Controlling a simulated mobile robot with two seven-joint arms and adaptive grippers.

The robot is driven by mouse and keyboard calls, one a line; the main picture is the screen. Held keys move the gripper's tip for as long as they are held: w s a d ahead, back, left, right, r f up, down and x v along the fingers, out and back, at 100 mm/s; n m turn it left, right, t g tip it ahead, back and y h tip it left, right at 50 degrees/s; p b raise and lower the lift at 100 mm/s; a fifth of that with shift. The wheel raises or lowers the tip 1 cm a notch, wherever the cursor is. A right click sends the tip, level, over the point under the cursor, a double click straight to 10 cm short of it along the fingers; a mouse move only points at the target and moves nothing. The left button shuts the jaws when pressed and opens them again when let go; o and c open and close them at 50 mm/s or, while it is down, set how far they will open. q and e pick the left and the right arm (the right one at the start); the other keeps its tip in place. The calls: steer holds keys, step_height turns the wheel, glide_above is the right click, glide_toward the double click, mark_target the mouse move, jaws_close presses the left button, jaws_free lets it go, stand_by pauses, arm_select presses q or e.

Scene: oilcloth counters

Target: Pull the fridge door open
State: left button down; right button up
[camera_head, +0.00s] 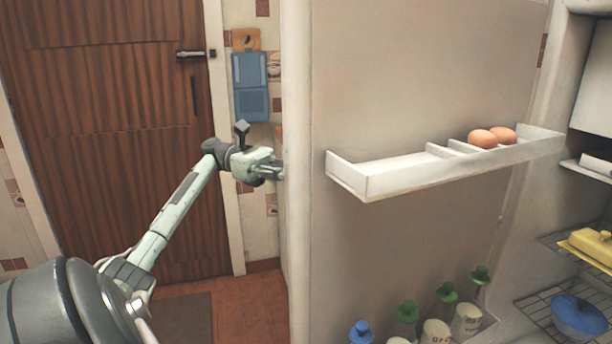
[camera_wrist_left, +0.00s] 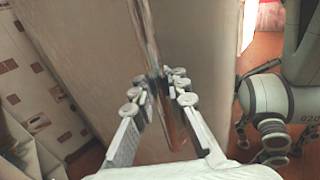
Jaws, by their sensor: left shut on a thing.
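The fridge door (camera_head: 420,80) stands wide open, with its inner face toward me in the head view. My left gripper (camera_head: 277,170) reaches to the outer side of the door, at its left edge in the head view. In the left wrist view, my left gripper (camera_wrist_left: 160,100) is shut on the long upright door handle (camera_wrist_left: 146,35), with its fingers on both sides of the bar. The handle is hidden behind the door in the head view. The fridge's inside shows at the right.
A door shelf (camera_head: 395,180) holds two eggs (camera_head: 492,137). Several bottles (camera_head: 440,318) stand low on the door. A yellow butter dish (camera_head: 590,247) and a blue pot (camera_head: 579,315) sit on wire racks. A brown wooden door (camera_head: 120,130) stands behind my left arm.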

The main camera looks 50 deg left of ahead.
arm_select(q)
steer(key=shift+s, duration=0.15)
arm_select(e)
steer(key=shift+d, duration=0.2)
arm_select(q)
steer(key=c, duration=2)
jaws_free()
steer(key=o, duration=0.4)
steer(key=shift+s+a, duration=0.15)
steer(key=shift+o, duration=0.5)
arm_select(e)
steer(key=shift+s+d, duration=0.1)
arm_select(q)
steer(key=v, duration=0.7)
steer(key=shift+a, duration=0.2)
arm_select(e)
steer(key=shift+a, duration=0.2)
arm_select(q)
steer(key=shift+a+r, duration=0.1)
arm_select(e)
steer(key=shift+a, duration=0.1)
